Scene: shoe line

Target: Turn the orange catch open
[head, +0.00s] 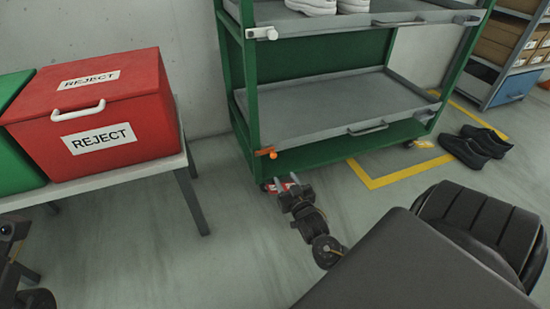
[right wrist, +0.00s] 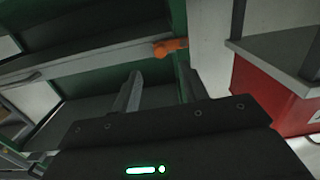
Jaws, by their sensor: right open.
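The orange catch (head: 266,152) is a small lever on the front left post of the green cart (head: 252,95), at the left end of the lower grey tray (head: 300,125). In the right wrist view the orange catch (right wrist: 170,47) lies beyond the fingertips, between their lines. My right gripper (head: 288,183) is open and empty, just below and right of the catch in the head view and apart from it. Its two fingers (right wrist: 158,85) also show in the right wrist view. Only dark parts of my left arm show at the head view's lower left edge; its fingers are not visible.
A white catch (head: 262,33) sits on the same post by the upper tray, which holds white shoes (head: 312,6). A red REJECT bin (head: 100,115) stands on a table at left.

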